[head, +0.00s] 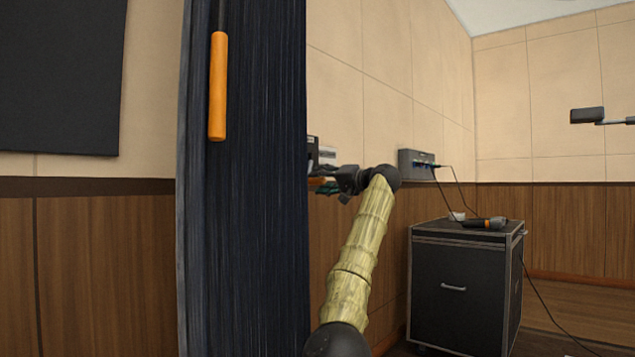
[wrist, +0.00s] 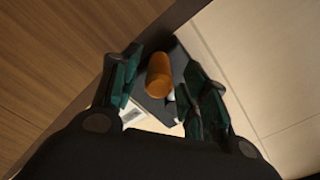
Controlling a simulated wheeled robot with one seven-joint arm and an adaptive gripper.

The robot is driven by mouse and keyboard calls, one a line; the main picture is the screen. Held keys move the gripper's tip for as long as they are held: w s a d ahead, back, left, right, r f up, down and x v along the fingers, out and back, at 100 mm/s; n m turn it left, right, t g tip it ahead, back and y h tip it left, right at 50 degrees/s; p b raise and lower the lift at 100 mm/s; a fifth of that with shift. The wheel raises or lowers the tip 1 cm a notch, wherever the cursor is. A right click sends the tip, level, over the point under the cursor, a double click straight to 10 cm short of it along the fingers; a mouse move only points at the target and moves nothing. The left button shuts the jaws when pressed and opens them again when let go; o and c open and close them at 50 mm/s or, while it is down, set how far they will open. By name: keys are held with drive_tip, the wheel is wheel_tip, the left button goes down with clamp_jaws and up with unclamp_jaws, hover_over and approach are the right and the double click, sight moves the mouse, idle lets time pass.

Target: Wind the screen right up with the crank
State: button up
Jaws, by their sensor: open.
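An orange cylindrical knob, which looks like the crank's handle (wrist: 159,75), sticks out from a dark box on the wall in the wrist view. My gripper (wrist: 154,92) is open, with one green-padded finger on each side of the knob and a visible gap on both sides. How deep the knob sits between the fingers I cannot tell. In the head view my gripper (head: 327,184) is at the wall just past the dark curtain's right edge, where a bit of orange shows. The rest of the crank is hidden. I cannot tell which thing is the screen.
The tall dark blue curtain (head: 255,210) with an orange hanging handle (head: 217,88) stands left of my arm. A dark panel (head: 60,75) hangs at far left. A grey wall box (head: 415,163) and a black case (head: 463,290) with a microphone (head: 485,222) are to the right.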

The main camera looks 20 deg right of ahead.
drive_tip(key=v, duration=0.9)
drive_tip(key=shift+s+d, duration=0.25)
drive_tip(key=shift+s, duration=0.1)
drive_tip(key=shift+c, duration=0.4)
